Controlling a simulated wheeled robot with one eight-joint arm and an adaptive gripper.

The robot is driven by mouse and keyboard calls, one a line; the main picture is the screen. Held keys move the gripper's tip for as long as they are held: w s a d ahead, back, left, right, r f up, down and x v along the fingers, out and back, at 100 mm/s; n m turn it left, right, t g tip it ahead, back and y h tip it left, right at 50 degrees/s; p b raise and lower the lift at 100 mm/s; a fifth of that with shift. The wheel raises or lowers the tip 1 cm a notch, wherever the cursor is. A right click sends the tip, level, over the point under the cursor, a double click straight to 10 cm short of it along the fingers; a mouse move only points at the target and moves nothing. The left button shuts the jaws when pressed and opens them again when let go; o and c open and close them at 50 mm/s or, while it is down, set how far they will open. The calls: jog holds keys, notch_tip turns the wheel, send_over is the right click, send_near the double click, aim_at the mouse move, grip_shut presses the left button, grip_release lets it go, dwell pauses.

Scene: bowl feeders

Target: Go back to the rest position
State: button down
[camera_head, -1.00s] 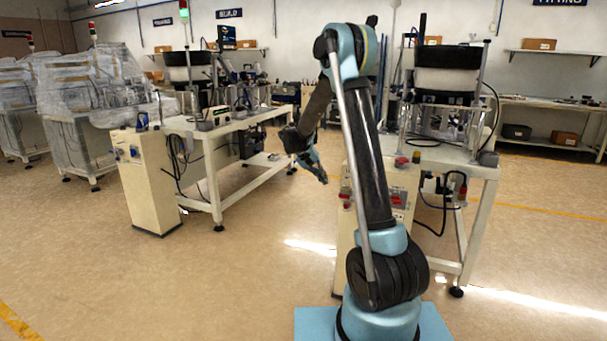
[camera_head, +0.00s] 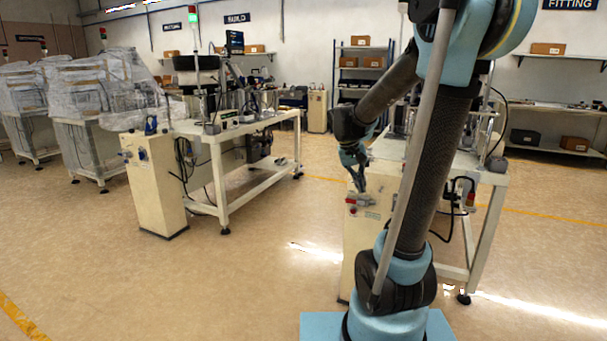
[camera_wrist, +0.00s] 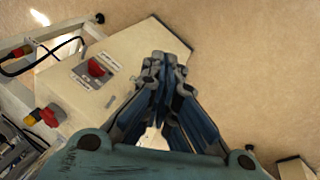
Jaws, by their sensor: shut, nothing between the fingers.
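My gripper (camera_head: 358,184) hangs from the raised arm in the head view, pointing down. It is beside the cream control cabinet (camera_head: 352,254) of the right-hand bench and above the floor. In the wrist view my gripper (camera_wrist: 164,62) has its fingertips together with nothing between them. The same cabinet (camera_wrist: 116,62) shows behind and to the left of the fingers, with a red switch (camera_wrist: 97,67) on a grey plate. I cannot tell from the views how close the fingers are to the cabinet.
The right-hand bench (camera_head: 483,170) stands behind my arm, partly hidden by it. The left bench (camera_head: 248,128) has its own cabinet (camera_head: 152,185). Wrapped machines (camera_head: 85,85) stand at the far left. Shelves (camera_head: 363,68) line the back wall. The floor (camera_head: 250,270) between the benches is open.

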jog(key=s+f+y, duration=0.1)
jog(key=s+f, duration=0.3)
jog(key=s, duration=0.8)
jog(key=s+f+y, duration=0.2)
jog(key=s+f, duration=0.3)
jog(key=s, duration=0.7)
jog(key=shift+a+f+t+y, duration=0.15)
jog(key=shift+t+y, duration=0.15)
jog(key=shift+t, duration=0.1)
jog(key=shift+s, duration=0.1)
